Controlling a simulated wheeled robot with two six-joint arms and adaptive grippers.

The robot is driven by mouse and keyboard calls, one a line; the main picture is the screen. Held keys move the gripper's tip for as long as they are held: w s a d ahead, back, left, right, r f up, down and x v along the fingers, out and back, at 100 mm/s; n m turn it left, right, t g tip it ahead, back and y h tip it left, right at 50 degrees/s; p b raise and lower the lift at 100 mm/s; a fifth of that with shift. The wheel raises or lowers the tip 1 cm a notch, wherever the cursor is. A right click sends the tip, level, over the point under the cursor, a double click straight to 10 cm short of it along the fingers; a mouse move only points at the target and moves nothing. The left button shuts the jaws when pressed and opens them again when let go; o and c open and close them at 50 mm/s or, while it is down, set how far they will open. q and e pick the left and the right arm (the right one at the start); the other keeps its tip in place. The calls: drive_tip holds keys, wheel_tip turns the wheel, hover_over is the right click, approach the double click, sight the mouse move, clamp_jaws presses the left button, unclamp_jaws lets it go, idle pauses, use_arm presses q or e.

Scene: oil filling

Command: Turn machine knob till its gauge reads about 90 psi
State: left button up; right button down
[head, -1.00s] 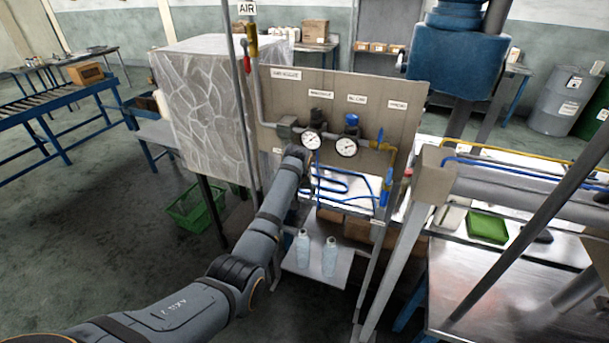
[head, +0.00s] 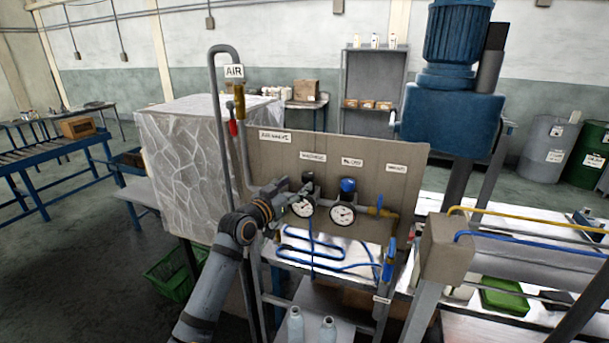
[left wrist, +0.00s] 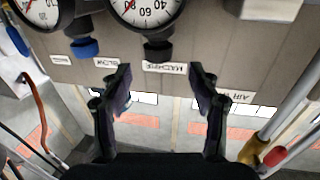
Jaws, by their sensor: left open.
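The machine knob, black and round, shows in the head view (head: 308,181) above its white gauge (head: 302,206), and upside down in the left wrist view (left wrist: 158,50). That gauge is cut off at the top of the wrist view (left wrist: 145,8), and I cannot read its needle. My left gripper (head: 296,192) is at the panel, just left of the knob and partly in front of the gauge. In the wrist view its two fingers (left wrist: 163,88) are apart and empty, with the knob beyond the gap. My right gripper is not in view.
A blue knob (head: 348,186) and a second gauge (head: 343,214) sit just right on the same panel (head: 278,160). A grey pipe with a red-handled valve (head: 233,127) stands left. Two bottles (head: 296,325) are on a shelf below.

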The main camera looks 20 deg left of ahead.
sight(302, 178)
use_arm(q)
drive_tip(key=p+x, duration=0.1)
drive_tip(key=x, duration=0.3)
drive_tip(key=shift+w+d+r, duration=0.15)
drive_tip(key=shift+w+d, duration=0.05)
drive_tip(key=shift+w, duration=0.5)
drive_tip(key=c, duration=1.2)
drive_tip(key=shift+f, duration=0.25)
drive_tip(key=m+g+h+b, duration=0.1)
drive_tip(key=h+b, duration=0.1)
drive_tip(key=b, duration=0.3)
drive_tip(key=m+h+b, duration=0.2)
drive_tip(key=b, duration=0.2)
drive_tip(key=m+g+h+b, duration=0.1)
drive_tip(key=h+b, duration=0.1)
drive_tip(key=b, duration=0.3)
drive_tip(key=shift+w+a+f+g+b, duration=0.15)
drive_tip(key=shift+a+f+g+b, duration=0.05)
drive_tip(key=shift+a+g+b, duration=0.1)
drive_tip(key=shift+r+m, duration=0.2)
drive_tip(key=shift+m, duration=0.2)
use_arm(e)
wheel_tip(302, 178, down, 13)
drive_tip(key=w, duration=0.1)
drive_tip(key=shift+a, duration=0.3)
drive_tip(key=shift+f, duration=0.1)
